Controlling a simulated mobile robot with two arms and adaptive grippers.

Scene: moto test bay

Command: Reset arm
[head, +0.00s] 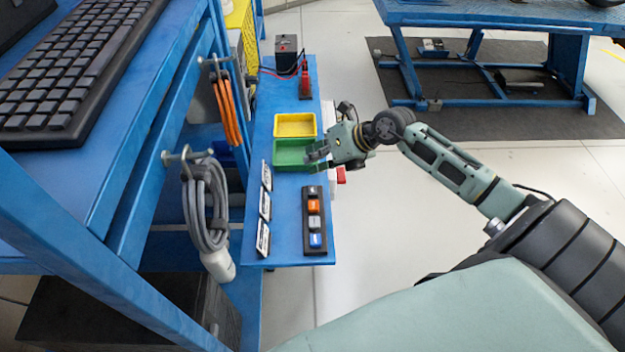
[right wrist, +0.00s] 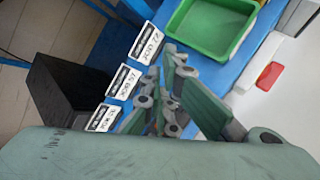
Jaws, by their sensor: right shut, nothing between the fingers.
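My right gripper (head: 318,158) reaches in from the right in the head view and is shut with nothing in it. It hangs over the blue shelf (head: 285,222), at the right edge of the green tray (head: 290,163). In the right wrist view its fingers (right wrist: 168,100) show close together, below the green tray (right wrist: 208,28) and beside the row of white labels (right wrist: 124,82). I cannot tell the exact height of the gripper above the shelf. My left gripper is not in view.
A yellow tray (head: 295,117) sits behind the green one. A black block with coloured buttons (head: 314,222) lies at the shelf's front right. A battery with leads (head: 286,50) stands at the back. Grey cable (head: 203,215) hangs left. Open floor lies right of the shelf.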

